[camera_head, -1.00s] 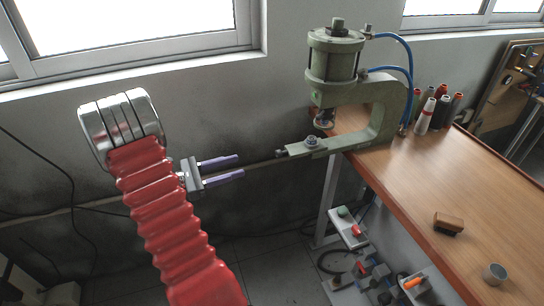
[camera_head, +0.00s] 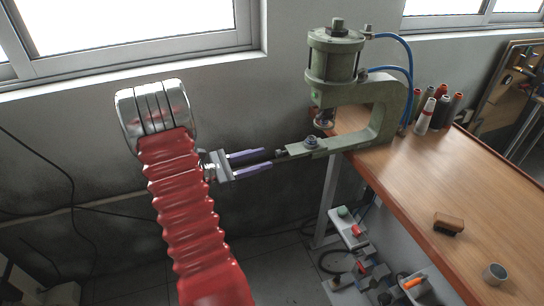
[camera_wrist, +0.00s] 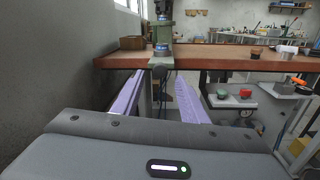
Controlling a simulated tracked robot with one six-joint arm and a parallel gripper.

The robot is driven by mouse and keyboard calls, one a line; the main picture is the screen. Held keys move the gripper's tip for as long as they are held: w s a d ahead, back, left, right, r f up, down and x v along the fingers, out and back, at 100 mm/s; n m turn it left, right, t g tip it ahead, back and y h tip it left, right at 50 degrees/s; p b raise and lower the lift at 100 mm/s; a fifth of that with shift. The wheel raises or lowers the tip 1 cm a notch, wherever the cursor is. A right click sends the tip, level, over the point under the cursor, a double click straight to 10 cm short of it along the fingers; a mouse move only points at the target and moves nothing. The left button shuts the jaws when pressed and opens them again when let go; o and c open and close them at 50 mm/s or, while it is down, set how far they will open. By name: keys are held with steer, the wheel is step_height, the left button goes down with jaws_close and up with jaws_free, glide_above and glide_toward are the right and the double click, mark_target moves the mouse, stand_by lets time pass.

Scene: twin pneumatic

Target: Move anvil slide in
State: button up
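The green pneumatic press (camera_head: 382,97) stands at the left edge of the wooden table, with its cylinder (camera_head: 334,62) on top. Its lower arm juts left past the table edge and bears the anvil slide (camera_head: 311,142). A small dark knob (camera_head: 281,153) is at the slide's left end. My gripper (camera_head: 267,158) is open, with two purple fingers pointing right at the knob. The fingertips are just left of the knob; whether they touch it cannot be told. In the wrist view the press (camera_wrist: 162,32) stands straight ahead, with the lower arm (camera_wrist: 161,62) between the fingers.
The table (camera_head: 465,205) carries a brush (camera_head: 449,223), a metal cup (camera_head: 494,273) and several thread cones (camera_head: 425,116). Below it are a control box with green and red buttons (camera_head: 348,226) and other equipment. The grey wall is behind my arm.

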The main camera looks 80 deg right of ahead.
steer(key=x, duration=0.4)
steer(key=shift+s+d, duration=0.2)
steer(key=shift+s, duration=0.05)
steer(key=shift+c, duration=0.5)
jaws_close()
